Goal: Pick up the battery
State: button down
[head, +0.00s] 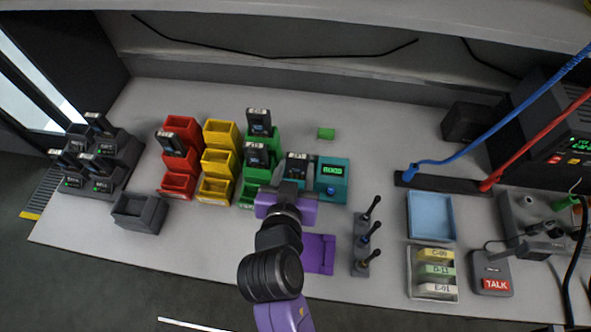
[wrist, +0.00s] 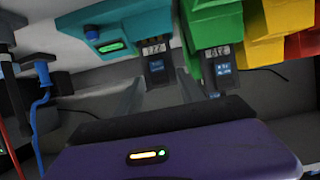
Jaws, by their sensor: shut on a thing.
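A dark battery (head: 296,166) with a pale label on its top end stands upright at the left side of the teal tester (head: 340,184), just beyond my gripper (head: 294,186). In the wrist view the battery (wrist: 158,66) shows between the two grey fingertips of my gripper (wrist: 162,84), and the jaws are shut on it. The teal tester (wrist: 120,17) lies right beside it there. I cannot tell whether the battery is clear of the tester. Its lower part is hidden in the head view.
Green bins (head: 252,174) holding batteries stand close left, with yellow bins (head: 217,161) and red bins (head: 182,127) beyond. Chargers (head: 103,165) with batteries and an empty grey bin (head: 140,210) are far left. Upright antennas (head: 364,236) and a blue tray (head: 431,216) stand right.

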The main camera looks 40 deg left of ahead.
notch_tip(320, 180, up, 19)
dwell(0.4)
jog(key=shift+r, duration=0.1)
jog(key=shift+d, duration=0.1)
